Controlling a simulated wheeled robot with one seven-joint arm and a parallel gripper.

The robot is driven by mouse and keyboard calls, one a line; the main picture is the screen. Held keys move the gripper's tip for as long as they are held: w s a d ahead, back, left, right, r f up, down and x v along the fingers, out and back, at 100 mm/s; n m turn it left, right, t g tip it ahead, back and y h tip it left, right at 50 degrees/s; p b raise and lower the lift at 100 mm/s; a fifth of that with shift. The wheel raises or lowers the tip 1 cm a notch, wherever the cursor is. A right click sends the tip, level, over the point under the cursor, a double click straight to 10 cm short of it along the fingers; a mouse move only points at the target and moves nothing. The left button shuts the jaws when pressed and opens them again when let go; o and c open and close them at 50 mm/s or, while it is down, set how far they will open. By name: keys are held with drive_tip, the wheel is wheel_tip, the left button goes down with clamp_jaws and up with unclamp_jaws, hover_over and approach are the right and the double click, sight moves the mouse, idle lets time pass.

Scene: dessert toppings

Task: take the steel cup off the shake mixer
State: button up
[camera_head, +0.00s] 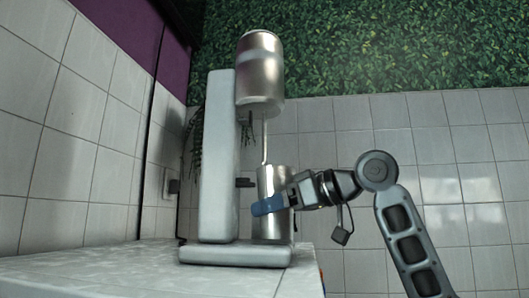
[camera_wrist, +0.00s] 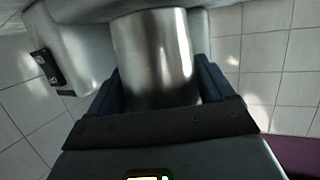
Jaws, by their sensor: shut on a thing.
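The shake mixer (camera_head: 217,160) stands on the counter, with a pale column and base and a metal motor head (camera_head: 260,70) at the top. The steel cup (camera_head: 272,183) is upright under the head, with the mixer's thin spindle reaching down to its mouth. The cup's bottom is at or just above the mixer base; I cannot tell if it touches. My gripper (camera_head: 268,206) comes from the right and is shut around the cup's lower half. In the wrist view the steel cup (camera_wrist: 155,60) fills the space between my gripper's two blue fingers (camera_wrist: 155,90).
The pale counter (camera_head: 110,272) runs along the bottom left and ends just right of the mixer base. Tiled walls stand at the left and behind. A small dark bracket (camera_head: 245,183) sticks out from the column toward the cup. The space right of the mixer is free except for my arm.

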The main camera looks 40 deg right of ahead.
idle(0.4)
drive_tip(key=s+d+p, duration=0.1)
drive_tip(key=s+d, duration=0.6)
drive_tip(key=s, duration=0.3)
drive_tip(key=shift+d+r+p, duration=0.3)
drive_tip(key=shift+d+p, duration=0.05)
idle(1.2)
idle(0.5)
